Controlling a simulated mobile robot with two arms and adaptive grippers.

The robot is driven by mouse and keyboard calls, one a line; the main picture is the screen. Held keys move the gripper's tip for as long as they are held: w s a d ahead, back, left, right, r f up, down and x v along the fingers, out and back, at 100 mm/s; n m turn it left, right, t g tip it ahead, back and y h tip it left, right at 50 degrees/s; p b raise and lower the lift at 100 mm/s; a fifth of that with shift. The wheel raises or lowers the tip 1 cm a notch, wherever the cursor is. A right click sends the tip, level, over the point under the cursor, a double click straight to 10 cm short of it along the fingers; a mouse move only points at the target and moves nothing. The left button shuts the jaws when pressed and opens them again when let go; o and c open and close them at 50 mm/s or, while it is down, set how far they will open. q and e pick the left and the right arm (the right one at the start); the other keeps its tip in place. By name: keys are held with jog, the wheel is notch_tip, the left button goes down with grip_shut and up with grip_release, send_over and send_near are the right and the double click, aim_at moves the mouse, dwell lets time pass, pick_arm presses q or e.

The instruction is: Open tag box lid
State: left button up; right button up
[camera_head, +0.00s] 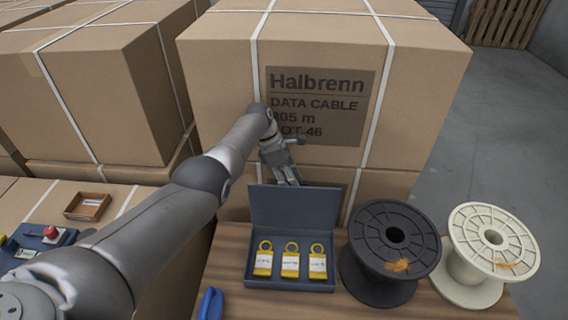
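The blue-grey tag box (290,284) stands on the wooden table in front of the large cartons. Its lid (293,207) is raised and stands about upright at the back edge. Three yellow tags with rings and white labels, one of them the middle tag (290,265), lie in the box in a row. My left gripper (287,178) is at the top edge of the lid, pointing down, with its fingertips partly hidden at the lid. I cannot tell whether it touches the lid or how far its fingers are apart. My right gripper is not in view.
A black spool (368,240) stands close to the box's right side, with a cream spool (470,235) beyond it. A large Halbrenn carton (215,75) rises close behind. A blue object (210,304) lies front left. A small brown tray (88,207) sits at left.

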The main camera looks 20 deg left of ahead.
pick_arm(q)
jog(key=v, duration=1.2)
